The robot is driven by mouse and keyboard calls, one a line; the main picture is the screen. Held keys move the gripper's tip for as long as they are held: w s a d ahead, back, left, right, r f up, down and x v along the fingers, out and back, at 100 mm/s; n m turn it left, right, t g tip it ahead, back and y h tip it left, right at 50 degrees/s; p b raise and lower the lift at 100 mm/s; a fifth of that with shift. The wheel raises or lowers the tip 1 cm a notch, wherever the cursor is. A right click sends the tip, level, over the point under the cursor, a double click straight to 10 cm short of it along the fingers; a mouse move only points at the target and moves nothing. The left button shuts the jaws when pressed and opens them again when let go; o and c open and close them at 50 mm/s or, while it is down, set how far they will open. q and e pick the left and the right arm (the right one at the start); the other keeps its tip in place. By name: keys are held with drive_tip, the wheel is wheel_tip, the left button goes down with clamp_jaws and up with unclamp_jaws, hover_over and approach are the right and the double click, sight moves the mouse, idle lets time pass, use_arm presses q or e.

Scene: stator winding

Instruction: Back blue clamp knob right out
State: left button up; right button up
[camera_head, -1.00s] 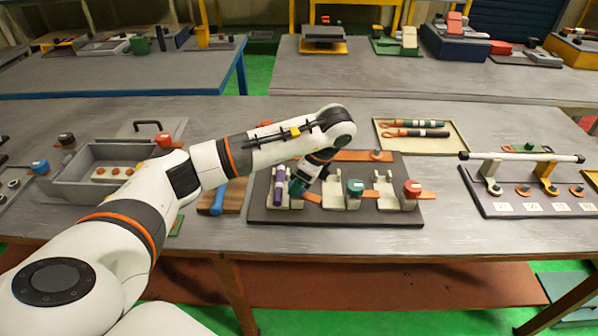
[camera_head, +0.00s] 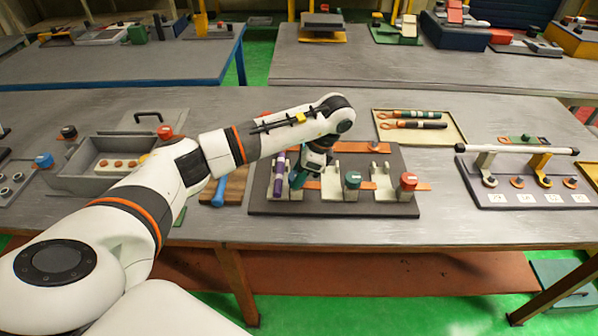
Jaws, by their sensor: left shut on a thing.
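A dark plate (camera_head: 330,208) on the table carries a row of pale clamps. A purple rod (camera_head: 279,172) stands at the left clamp. My right gripper is not in view.
Orange bars (camera_head: 332,186) cross the plate. A blue-handled tool (camera_head: 219,191) lies left of it. A grey bin (camera_head: 115,177) is farther left, near another blue knob (camera_head: 44,160). A tray of tools (camera_head: 450,131) and a rack with a white bar (camera_head: 517,149) are to the right.

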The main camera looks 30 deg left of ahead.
sight(317, 185)
use_arm(q)
drive_tip(key=shift+s+d+f, duration=0.1)
drive_tip(key=shift+s+f, duration=0.05)
drive_tip(key=shift+f, duration=0.15)
drive_tip(key=o, duration=1)
drive_tip(key=shift+r, duration=0.1)
drive_tip(key=p+v, duration=0.2)
drive_tip(key=v, duration=1)
